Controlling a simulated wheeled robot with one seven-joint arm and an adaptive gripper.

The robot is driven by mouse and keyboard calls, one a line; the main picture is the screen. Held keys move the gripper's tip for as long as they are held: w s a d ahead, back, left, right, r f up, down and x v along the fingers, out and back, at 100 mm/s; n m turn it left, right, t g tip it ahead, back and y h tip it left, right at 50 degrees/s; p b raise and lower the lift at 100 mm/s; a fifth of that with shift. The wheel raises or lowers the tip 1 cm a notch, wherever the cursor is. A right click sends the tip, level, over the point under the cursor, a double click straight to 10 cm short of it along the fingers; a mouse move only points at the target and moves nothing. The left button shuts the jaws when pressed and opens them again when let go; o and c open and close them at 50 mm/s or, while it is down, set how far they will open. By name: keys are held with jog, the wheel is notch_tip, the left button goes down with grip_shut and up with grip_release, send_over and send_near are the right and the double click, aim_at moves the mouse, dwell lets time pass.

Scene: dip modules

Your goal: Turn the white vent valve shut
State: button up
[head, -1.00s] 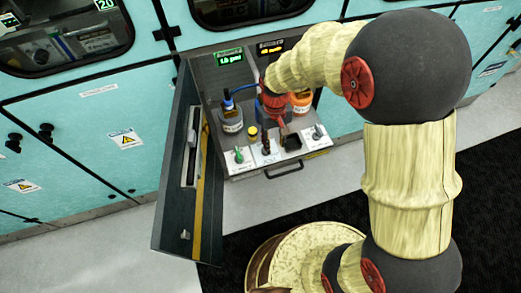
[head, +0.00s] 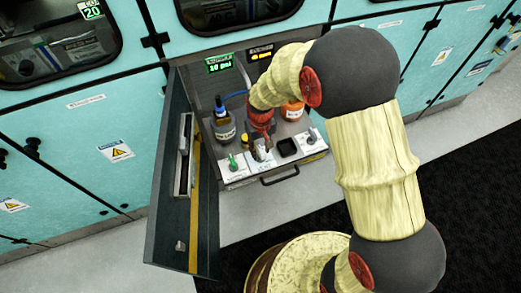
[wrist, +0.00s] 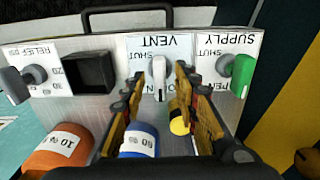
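The white vent valve (wrist: 158,75) stands on the panel labelled VENT, between SHUT and partly covered OPEN markings in the wrist view. Its lever lies along the picture's vertical. My gripper (wrist: 156,76) is open, with one finger on each side of the valve and a gap visible on both sides. In the head view my red gripper (head: 261,143) reaches down at the panel and largely hides the valve.
The green supply valve (wrist: 241,75) stands close to the right finger. A black square socket (wrist: 90,72) and the grey relief valve (wrist: 30,75) are at left. Orange (wrist: 58,150) and blue (wrist: 139,141) bottles and a yellow cap (wrist: 180,122) stand near the fingers. An open cabinet door (head: 183,200) is at left.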

jog(key=c, duration=0.4)
jog(key=c, duration=0.3)
grip_shut()
